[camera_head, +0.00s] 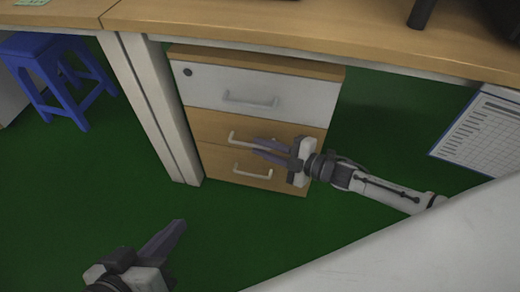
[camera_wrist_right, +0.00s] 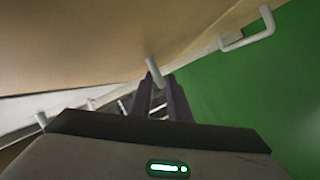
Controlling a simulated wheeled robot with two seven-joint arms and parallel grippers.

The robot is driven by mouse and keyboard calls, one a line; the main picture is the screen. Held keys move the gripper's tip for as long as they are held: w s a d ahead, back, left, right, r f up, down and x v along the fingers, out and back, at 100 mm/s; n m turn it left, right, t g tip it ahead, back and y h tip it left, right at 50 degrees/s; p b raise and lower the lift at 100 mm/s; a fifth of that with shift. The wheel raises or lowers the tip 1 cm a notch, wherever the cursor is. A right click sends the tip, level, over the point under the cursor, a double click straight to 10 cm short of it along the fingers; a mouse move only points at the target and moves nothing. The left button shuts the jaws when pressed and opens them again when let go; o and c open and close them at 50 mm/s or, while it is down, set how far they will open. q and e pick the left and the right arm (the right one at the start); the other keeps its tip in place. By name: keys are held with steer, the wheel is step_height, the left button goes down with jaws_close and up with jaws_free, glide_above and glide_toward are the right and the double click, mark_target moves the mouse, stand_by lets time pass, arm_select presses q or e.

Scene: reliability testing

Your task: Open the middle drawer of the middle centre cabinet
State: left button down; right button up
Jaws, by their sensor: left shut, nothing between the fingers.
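The cabinet (camera_head: 190,125) under the desk has a white top drawer (camera_head: 225,85), a wooden middle drawer (camera_head: 207,125) and a wooden bottom drawer (camera_head: 220,172). All look closed. The middle drawer has a pale bar handle (camera_head: 238,137). My right gripper (camera_head: 256,149) is at this handle, with its fingers near the handle's right part. In the right wrist view, one handle (camera_wrist_right: 153,70) reaches the fingertips (camera_wrist_right: 159,78); the picture does not show whether they press on it. My left gripper (camera_head: 182,224) is shut and empty, low over the floor, away from the cabinet.
The wooden desk top (camera_head: 250,28) overhangs the cabinet. A white desk leg (camera_head: 160,115) stands just left of it. A blue stool (camera_head: 55,70) is at the far left. A printed sheet (camera_head: 480,130) hangs at the right. Green floor (camera_head: 230,225) before the cabinet is clear.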

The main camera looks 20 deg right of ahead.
steer(key=shift+w+a+f, duration=0.1)
steer(key=shift+w+a, duration=0.25)
steer(key=shift+w, duration=0.05)
jaws_close()
steer(key=shift+s, duration=0.1)
